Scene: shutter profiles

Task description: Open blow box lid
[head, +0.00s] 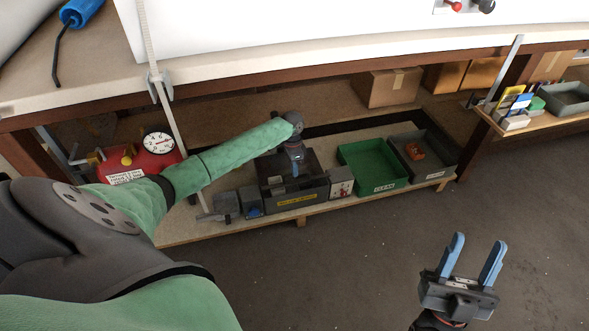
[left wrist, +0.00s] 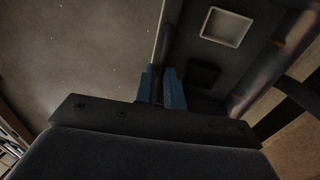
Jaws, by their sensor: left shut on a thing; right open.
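The blow box (head: 297,199) is a dark grey box with a yellow label on its front, standing on the low shelf. A dark panel, apparently its lid (head: 312,161), shows behind my left gripper; how far it is raised is hard to tell. My left gripper (head: 295,171) points down at the box, its fingertips partly hidden. In the left wrist view, the blue fingers (left wrist: 161,86) are shut on a thin dark bar or edge, apparently part of the lid. A pale-framed square shows beyond them. My right gripper (head: 478,241) is open and empty above the floor, right of the shelf.
A green bin (head: 373,185) and a grey bin (head: 446,166) with orange-brown items stand right of the box. A red tank with a gauge (head: 158,142) is left. The workbench edge (head: 330,56) overhangs the shelf. The floor in front is clear.

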